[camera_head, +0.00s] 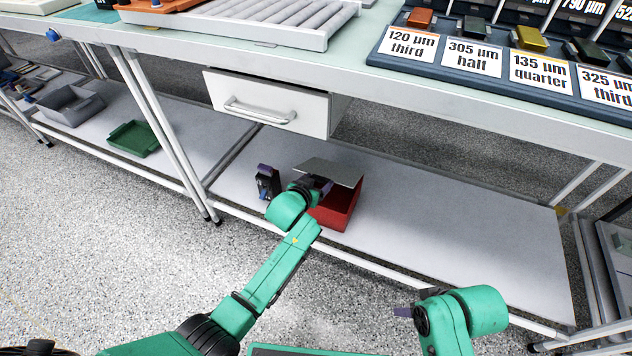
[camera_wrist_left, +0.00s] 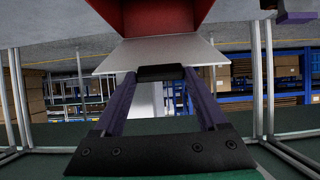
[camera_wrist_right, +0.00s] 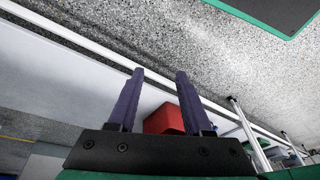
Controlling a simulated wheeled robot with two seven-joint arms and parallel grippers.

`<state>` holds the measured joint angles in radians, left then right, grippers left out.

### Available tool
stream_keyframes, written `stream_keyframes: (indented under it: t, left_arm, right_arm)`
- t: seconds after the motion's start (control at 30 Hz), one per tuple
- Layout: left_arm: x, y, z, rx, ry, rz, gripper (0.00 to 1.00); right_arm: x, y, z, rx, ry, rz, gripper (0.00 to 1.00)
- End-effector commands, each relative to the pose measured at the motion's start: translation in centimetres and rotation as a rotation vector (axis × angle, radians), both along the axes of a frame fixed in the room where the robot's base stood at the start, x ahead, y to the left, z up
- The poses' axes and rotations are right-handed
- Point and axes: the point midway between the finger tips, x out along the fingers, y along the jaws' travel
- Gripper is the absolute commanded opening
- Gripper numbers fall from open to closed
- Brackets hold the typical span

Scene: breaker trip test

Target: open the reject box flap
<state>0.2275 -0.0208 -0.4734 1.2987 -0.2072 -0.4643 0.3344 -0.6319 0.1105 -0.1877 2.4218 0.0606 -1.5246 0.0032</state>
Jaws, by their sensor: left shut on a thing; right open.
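The reject box is a red box (camera_head: 342,207) on the lower shelf under the bench. Its grey flap (camera_head: 333,172) is raised at a tilt above the box, with red interior or wall visible below. My left gripper (camera_head: 322,187) is at the flap's edge. In the left wrist view the flap (camera_wrist_left: 205,50) is a pale plate below the red box (camera_wrist_left: 165,15), and my left fingers are shut on a black handle (camera_wrist_left: 162,73) at its edge. My right gripper (camera_head: 403,311) is open and empty, away from the box; its fingers show apart in the right wrist view (camera_wrist_right: 160,75).
A dark device (camera_head: 267,183) stands on the shelf left of the box. A white drawer (camera_head: 270,103) hangs under the bench above it. The shelf (camera_head: 460,225) is clear to the right. A green tray (camera_head: 134,138) and grey bin (camera_head: 71,105) lie farther left.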

Motion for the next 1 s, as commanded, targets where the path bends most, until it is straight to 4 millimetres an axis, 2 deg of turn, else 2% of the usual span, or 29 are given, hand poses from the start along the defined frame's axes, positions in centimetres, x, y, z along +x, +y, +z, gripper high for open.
stream_keyframes:
  t: [0.03, 0.1, 0.4, 0.9, 0.93, 0.97, 1.0]
  left_arm:
    - [0.3, -0.1, 1.0, -0.004, -0.011, -0.001, 0.0]
    - [0.5, -0.2, 1.3, -0.005, -0.012, -0.002, 0.0]
    - [1.1, -0.4, 2.0, -0.006, -0.015, -0.002, 0.0]
    - [1.2, -0.4, 2.0, -0.005, -0.015, -0.002, 0.0]
    - [1.2, -0.4, 2.0, -0.005, -0.015, -0.002, 0.86]
    - [1.2, -0.4, 2.0, -0.005, -0.015, -0.002, 0.97]
    - [1.1, -0.4, 1.9, -0.004, -0.013, -0.002, 1.0]
  right_arm:
    - [-0.4, -0.5, 0.9, -0.014, 0.026, -0.008, 0.5]
    - [-1.2, -1.3, 1.6, -0.034, 0.067, -0.018, 0.5]
    - [-0.9, -1.4, -0.5, -0.046, 0.085, -0.025, 0.5]
    - [-0.7, -1.4, -1.0, -0.046, 0.084, -0.026, 0.5]
    - [-0.7, -1.4, -1.0, -0.046, 0.083, -0.026, 0.5]
    - [-0.7, -1.4, -1.0, -0.046, 0.083, -0.026, 0.5]
    - [-0.7, -1.4, -1.0, -0.046, 0.083, -0.026, 0.5]
